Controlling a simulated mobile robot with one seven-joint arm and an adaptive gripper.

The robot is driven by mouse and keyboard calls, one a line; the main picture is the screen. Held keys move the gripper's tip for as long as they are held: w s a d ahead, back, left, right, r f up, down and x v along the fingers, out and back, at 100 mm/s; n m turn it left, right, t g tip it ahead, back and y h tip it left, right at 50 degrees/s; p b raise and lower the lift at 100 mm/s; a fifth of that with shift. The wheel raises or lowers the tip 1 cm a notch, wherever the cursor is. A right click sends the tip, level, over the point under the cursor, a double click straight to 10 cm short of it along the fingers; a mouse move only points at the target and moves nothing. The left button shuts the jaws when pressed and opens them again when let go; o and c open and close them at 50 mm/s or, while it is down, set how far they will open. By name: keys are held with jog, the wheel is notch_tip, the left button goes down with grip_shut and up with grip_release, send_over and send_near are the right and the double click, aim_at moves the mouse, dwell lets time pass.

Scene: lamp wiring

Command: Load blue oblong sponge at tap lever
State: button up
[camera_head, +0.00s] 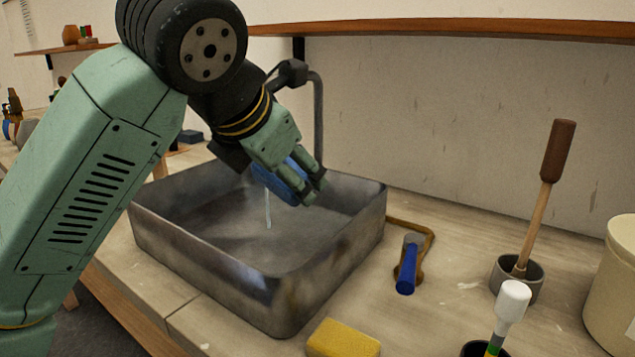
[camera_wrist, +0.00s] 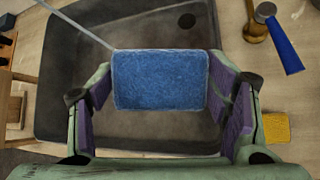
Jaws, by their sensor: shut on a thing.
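A blue oblong sponge (camera_wrist: 160,80) is held between the two fingers of my gripper (camera_wrist: 165,95) in the wrist view. In the head view the sponge (camera_head: 284,182) is partly hidden by my gripper (camera_head: 315,190), which holds it over the metal sink basin (camera_head: 385,215). The tap lever (camera_head: 407,268) is blue and stands on a brass-coloured base on the counter right of the basin. The lever also shows at the top right of the wrist view (camera_wrist: 285,45), apart from the sponge. A thin pale stream (camera_head: 268,208) falls into the basin beside the sponge.
A yellow sponge (camera_head: 343,340) lies on the counter in front of the basin. A wooden-handled tool stands in a grey cup (camera_head: 517,280) at right, near a white-topped brush (camera_head: 512,300) and a cream bin (camera_head: 612,285). A grey spout (camera_head: 318,120) rises behind the basin.

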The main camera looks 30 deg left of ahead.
jog(key=a, duration=0.2)
jog(key=shift+w+a+r, duration=0.2)
jog(key=shift+w+a, duration=0.05)
jog(key=shift+a, duration=0.05)
jog(key=w+a+f+p, duration=0.2)
jog(key=w+a, duration=0.6)
jog(key=w, duration=0.2)
jog(key=shift+w+f+p, duration=0.35)
jog(key=shift+w+p, duration=0.05)
dwell(0.5)
jog(key=s+d+b, duration=0.3)
jog(key=s+d, duration=0.1)
jog(key=s, duration=0.2)
jog(key=shift+s+d+b, duration=0.2)
jog(key=shift+d+b, duration=0.15)
jog(key=shift+d, duration=0.05)
dwell(1.4)
